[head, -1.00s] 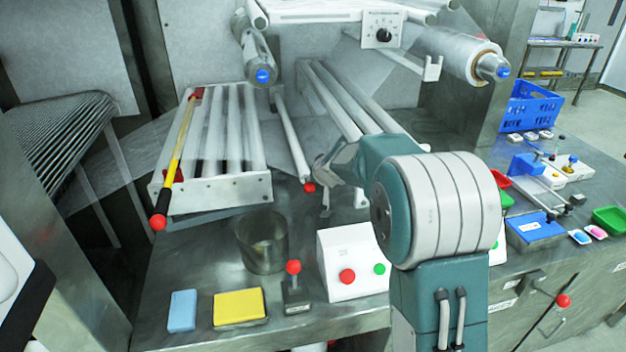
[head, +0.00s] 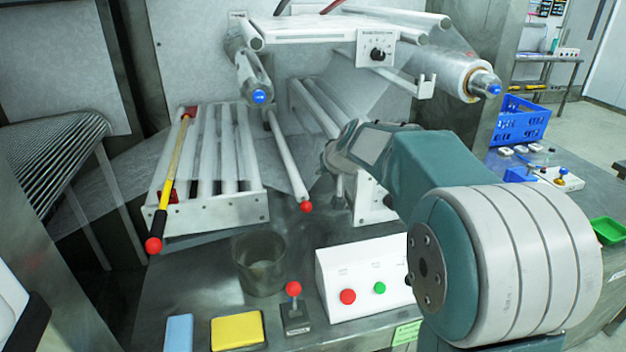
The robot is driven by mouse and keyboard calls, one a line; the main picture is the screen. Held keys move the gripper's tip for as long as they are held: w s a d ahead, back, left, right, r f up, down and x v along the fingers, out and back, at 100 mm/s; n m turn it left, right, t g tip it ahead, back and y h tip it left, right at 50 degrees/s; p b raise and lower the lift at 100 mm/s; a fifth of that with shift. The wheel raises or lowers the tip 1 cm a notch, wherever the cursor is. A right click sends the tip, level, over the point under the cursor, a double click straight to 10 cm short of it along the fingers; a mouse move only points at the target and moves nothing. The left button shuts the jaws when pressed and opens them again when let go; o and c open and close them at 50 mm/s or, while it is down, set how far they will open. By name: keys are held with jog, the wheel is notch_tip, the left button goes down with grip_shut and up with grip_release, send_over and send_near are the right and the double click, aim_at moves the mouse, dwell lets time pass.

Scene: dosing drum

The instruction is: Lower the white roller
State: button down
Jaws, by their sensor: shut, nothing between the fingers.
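A long white roller (head: 287,158) with a red ball at its near end (head: 306,207) slopes down towards me in the head view. It sits between the roller rack (head: 215,212) on the left and a second set of white rollers (head: 318,112). Clear film hangs around it. My arm reaches in from the lower right. My gripper (head: 338,188) is small and dark below my wrist, right of the red ball and apart from it. Its fingers are partly hidden, and it looks shut and empty.
A yellow-handled rod (head: 171,180) lies along the rack's left side. A clear beaker (head: 260,264), a red-knobbed lever (head: 295,312), a yellow sponge (head: 237,331) and a white button box (head: 362,272) stand in front. A film roll (head: 450,75) hangs upper right.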

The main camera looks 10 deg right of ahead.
jog(key=w, duration=0.7)
send_over(299, 181)
jog(key=s+d, duration=0.1)
jog(key=s, duration=0.1)
notch_tip(299, 181, down, 7)
jog(key=shift+w+f, duration=0.1)
jog(key=shift+w, duration=0.05)
notch_tip(299, 181, down, 2)
jog(key=shift+f, duration=0.1)
jog(key=shift+a+f, duration=0.2)
jog(key=shift+f, duration=0.45)
